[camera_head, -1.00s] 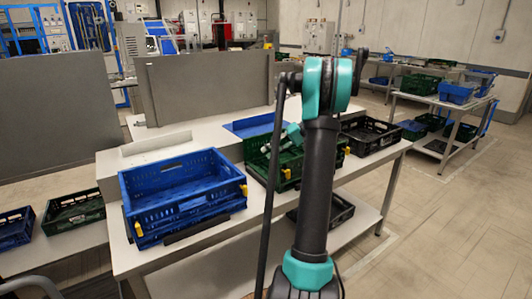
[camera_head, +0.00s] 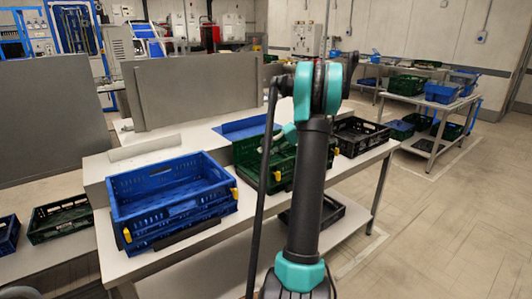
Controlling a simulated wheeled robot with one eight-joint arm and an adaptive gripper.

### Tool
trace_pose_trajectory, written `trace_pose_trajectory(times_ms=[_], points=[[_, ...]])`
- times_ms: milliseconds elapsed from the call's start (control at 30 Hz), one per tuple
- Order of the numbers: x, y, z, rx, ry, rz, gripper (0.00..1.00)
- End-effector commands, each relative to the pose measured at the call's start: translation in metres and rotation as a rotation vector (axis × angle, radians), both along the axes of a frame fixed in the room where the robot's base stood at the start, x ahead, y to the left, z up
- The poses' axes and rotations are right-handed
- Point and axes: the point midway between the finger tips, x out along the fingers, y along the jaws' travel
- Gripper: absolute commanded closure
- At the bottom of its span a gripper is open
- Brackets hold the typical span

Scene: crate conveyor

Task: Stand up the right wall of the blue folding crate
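A blue folding crate (camera_head: 178,212) stands on the pale worktable at the left of the middle. It has yellow latches at its front left corner (camera_head: 127,235) and right corner (camera_head: 234,194). Its back wall (camera_head: 155,176) looks upright, and its inside looks empty. The right side is seen at a steep angle, and I cannot tell clearly how its wall stands. My dark arm with teal joints rises in front of the table, right of the crate.
A green crate (camera_head: 283,172) stands right of the blue crate, partly behind my arm. A black crate (camera_head: 360,137) is further right. A blue flat piece (camera_head: 245,128) lies behind. Smaller crates sit on the left (camera_head: 62,218). The floor at right is open.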

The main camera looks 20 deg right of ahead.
Motion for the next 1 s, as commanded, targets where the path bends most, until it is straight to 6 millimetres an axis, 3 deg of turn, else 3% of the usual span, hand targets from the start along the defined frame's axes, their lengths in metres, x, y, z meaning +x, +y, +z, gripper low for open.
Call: trace_pose_trajectory(times_ms=[600,1000], points=[[-0.019,-0.086,0.058,0.0,0.0,-0.001,0.72],[-0.021,-0.095,0.064,0.0,0.0,0.0,0.72]])
